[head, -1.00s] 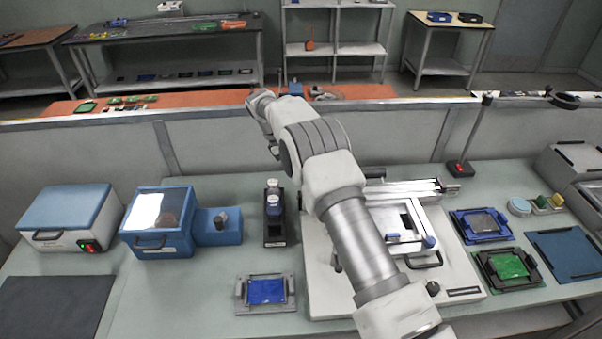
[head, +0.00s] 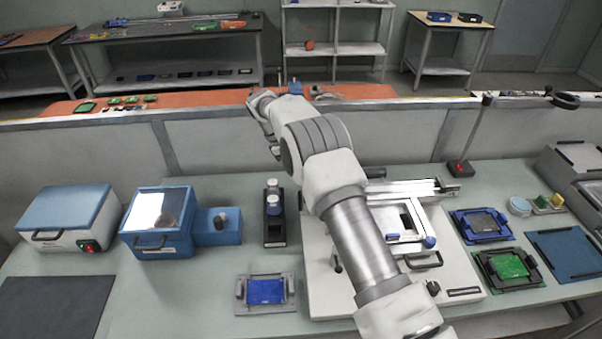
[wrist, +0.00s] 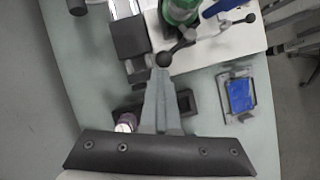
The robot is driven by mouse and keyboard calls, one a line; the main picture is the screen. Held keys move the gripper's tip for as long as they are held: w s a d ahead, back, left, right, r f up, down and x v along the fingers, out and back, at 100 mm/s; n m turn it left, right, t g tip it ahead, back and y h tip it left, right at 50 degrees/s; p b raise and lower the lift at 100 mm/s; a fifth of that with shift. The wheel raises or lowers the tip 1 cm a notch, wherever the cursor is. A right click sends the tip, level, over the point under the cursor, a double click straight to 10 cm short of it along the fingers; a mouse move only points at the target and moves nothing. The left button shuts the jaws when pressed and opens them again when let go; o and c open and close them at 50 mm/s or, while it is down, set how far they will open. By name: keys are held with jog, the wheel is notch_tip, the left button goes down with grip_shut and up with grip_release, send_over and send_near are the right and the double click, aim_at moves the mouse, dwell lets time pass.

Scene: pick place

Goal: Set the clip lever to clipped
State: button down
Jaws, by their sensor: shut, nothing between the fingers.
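In the wrist view, my gripper (wrist: 161,74) is shut and empty, its two grey fingers together and pointing up the picture. Whether the fingertips touch the knob cannot be told. I take this to be the clip lever; its setting cannot be read. A dark knob (head: 336,263) shows at the machine's left side.
A blue board in a grey holder (head: 265,290) lies left of the machine; it also shows in the wrist view (wrist: 240,95). Board holders (head: 483,224) lie at right.

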jog(key=shift+s+d, duration=0.3)
jog(key=shift+s, duration=0.3)
jog(key=shift+r, duration=0.1)
jog(key=v, duration=1.1)
jog(key=shift+a+r+p, duration=0.25)
jog(key=shift+r+p, duration=0.05)
jog(key=shift+r, duration=0.05)
jog(key=shift+w+r, duration=0.1)
